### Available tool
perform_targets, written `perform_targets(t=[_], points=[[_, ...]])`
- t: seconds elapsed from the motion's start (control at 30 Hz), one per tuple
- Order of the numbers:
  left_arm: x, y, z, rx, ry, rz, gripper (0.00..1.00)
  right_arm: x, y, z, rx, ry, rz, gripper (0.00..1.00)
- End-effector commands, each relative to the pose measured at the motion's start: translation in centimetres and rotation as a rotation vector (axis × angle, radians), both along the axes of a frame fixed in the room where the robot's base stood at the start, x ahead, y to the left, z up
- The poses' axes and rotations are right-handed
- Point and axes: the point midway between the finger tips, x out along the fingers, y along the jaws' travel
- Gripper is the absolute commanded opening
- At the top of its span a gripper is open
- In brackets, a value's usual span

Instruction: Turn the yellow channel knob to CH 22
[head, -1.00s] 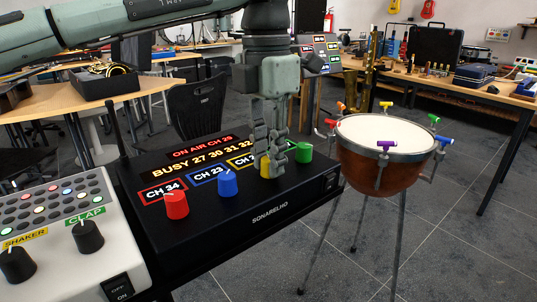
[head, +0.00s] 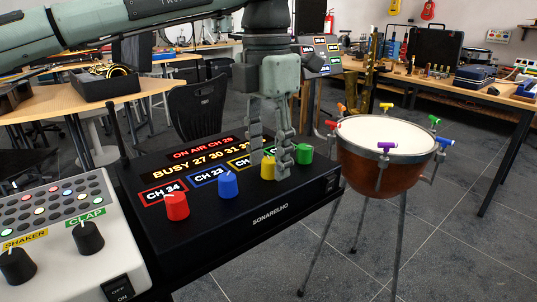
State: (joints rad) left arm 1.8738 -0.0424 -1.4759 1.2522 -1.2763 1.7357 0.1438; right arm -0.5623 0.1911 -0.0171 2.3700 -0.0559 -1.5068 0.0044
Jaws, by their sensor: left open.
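The black SONARELHO box (head: 297,200) has a row of red, blue, yellow and green knobs on its top. The yellow knob (head: 267,169) is partly hidden by my left gripper (head: 269,170), whose open fingers come down from above around it. I cannot tell whether they touch it. The yellow-framed display (head: 238,162) by this knob shows "CH", with its number hidden behind a finger. The upper display (head: 200,148) reads ON AIR CH 29; the busy line (head: 190,165) reads 27 30 31 and is then cut off. My right gripper is not in view.
The red knob (head: 176,206) by CH 34 and the blue knob (head: 228,185) by CH 23 stand left of the gripper. The green knob (head: 305,153) is close on its right. A white drum machine (head: 115,240) is at the left, a kettle drum (head: 385,140) at the right.

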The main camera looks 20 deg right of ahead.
Motion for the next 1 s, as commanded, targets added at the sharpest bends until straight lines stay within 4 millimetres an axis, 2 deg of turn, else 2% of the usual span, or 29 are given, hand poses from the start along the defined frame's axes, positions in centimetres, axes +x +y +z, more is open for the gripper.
perform_targets(t=[0.17, 0.4, 0.6, 0.77, 1.0], points=[[0.1, 0.0, 2.7, -0.002, -0.004, 0.001, 0.44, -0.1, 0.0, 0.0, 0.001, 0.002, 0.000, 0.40], [0.3, 0.0, 7.9, -0.003, -0.004, 0.002, 0.44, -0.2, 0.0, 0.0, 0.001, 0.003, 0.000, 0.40], [0.3, 0.1, 10.8, -0.002, -0.002, 0.002, 0.44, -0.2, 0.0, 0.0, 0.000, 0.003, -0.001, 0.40], [0.3, 0.1, 11.7, -0.001, 0.000, 0.001, 0.44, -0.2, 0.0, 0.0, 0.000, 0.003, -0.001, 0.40], [0.3, 0.1, 11.8, -0.001, 0.000, 0.000, 0.44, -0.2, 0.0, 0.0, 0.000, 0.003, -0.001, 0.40]])
